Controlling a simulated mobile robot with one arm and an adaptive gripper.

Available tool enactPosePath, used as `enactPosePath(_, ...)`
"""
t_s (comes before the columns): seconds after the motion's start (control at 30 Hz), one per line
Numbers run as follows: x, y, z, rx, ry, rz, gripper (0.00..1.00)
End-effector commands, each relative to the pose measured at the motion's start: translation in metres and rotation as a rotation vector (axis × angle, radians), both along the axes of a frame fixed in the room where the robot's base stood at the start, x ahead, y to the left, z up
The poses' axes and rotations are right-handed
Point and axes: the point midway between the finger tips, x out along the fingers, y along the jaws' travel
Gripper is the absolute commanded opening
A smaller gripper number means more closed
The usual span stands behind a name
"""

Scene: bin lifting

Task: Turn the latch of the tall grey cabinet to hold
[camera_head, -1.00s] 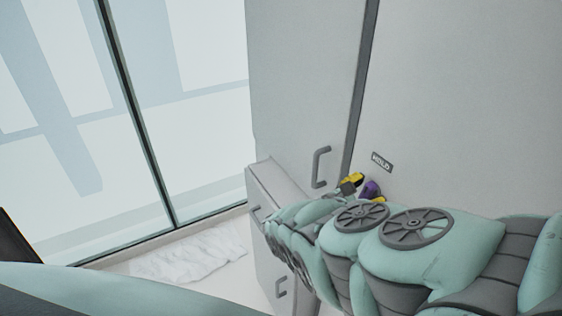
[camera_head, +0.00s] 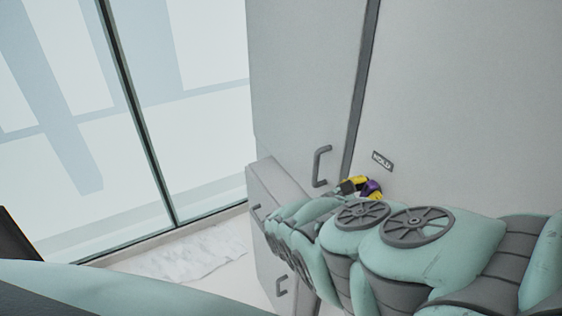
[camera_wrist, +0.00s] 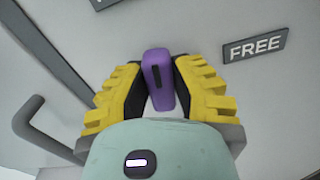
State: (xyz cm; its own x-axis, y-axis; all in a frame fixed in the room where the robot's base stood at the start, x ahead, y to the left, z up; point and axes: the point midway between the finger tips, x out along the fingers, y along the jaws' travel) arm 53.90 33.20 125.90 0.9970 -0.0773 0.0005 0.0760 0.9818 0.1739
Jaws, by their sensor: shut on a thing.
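The tall grey cabinet (camera_head: 460,90) fills the right of the head view. Its purple latch (camera_head: 371,187) sits just below the HOLD label (camera_head: 382,160). My gripper (camera_head: 360,186), with yellow fingers, is at the latch and partly hides it. In the wrist view, my gripper (camera_wrist: 160,75) is shut on the purple latch (camera_wrist: 158,68), one finger on each side. The latch's dark slot points roughly up in that view. The FREE label (camera_wrist: 255,47) is to the right of the latch, and a second label is cut off at the top edge.
A grey door handle (camera_head: 321,167) is close left of my gripper; it also shows in the wrist view (camera_wrist: 38,130). A lower cabinet (camera_head: 272,180) stands to the left, with glass panels (camera_head: 100,130) beyond. A crumpled white sheet (camera_head: 190,255) lies by the glass.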

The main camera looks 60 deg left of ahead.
Motion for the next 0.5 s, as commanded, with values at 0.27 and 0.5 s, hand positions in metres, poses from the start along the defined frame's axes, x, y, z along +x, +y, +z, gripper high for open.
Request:
enactPosePath(0.27, 0.0021, 0.0003, -0.0027, -0.124, 0.015, -0.004, 0.00)
enactPosePath(0.5, 0.0023, 0.0013, -0.0008, -0.187, 0.017, -0.002, 0.00)
